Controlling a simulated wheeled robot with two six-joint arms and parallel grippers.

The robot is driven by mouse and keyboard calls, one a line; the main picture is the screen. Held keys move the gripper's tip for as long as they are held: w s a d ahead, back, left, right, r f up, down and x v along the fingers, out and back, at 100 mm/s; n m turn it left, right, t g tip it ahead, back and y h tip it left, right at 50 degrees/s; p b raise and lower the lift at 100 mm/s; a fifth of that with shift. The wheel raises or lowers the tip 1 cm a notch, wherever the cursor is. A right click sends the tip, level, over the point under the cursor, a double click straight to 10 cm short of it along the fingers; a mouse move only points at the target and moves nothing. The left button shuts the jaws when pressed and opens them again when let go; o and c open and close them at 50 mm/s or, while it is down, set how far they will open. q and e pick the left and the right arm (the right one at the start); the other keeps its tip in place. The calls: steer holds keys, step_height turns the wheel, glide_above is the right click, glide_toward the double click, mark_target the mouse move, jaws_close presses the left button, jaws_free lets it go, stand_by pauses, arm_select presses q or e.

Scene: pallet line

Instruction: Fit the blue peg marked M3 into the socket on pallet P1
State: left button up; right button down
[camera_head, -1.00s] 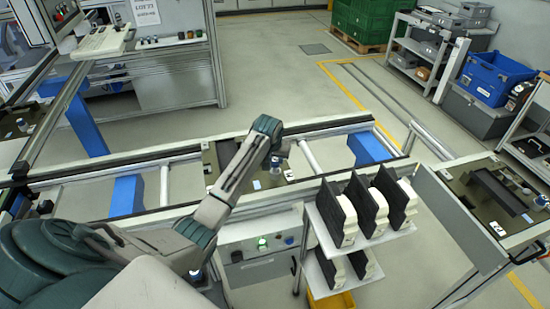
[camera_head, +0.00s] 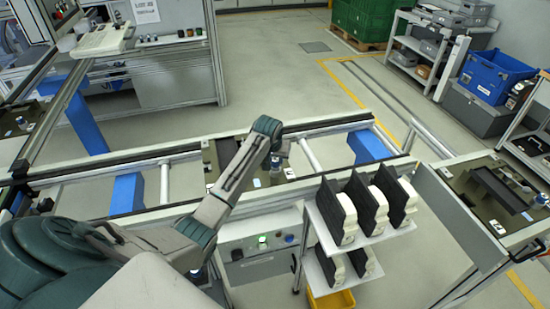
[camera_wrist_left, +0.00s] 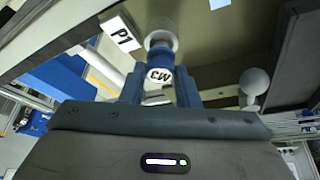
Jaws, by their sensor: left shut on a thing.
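My left gripper (camera_head: 276,160) is low over pallet P1 (camera_head: 226,152) on the middle conveyor. In the left wrist view its two blue fingers (camera_wrist_left: 159,88) are shut on the blue peg (camera_wrist_left: 160,59). The peg's round white tag (camera_wrist_left: 160,76) reads upside down, seemingly M3. A pale round piece (camera_wrist_left: 161,38) is at the peg's far end, over the pallet; I cannot tell if it is the socket, or how deep the peg sits. The white P1 label (camera_wrist_left: 121,34) lies just left of it. My right gripper is not in view.
A pale round knob (camera_wrist_left: 255,80) stands right of the fingers, with a dark upright wall beyond. A cart (camera_head: 345,250) with several black-and-white parts stands right of my arm. Another pallet (camera_head: 500,190) sits on the right conveyor. A blue crate (camera_head: 495,78) is at the back right.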

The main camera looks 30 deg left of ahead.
arm_select(q)
steer(key=shift+f, duration=0.75)
stand_by(0.7)
steer(key=o, duration=1.5)
steer(key=shift+c, duration=0.2)
steer(key=shift+r, duration=0.1)
steer(key=shift+r, duration=3.45)
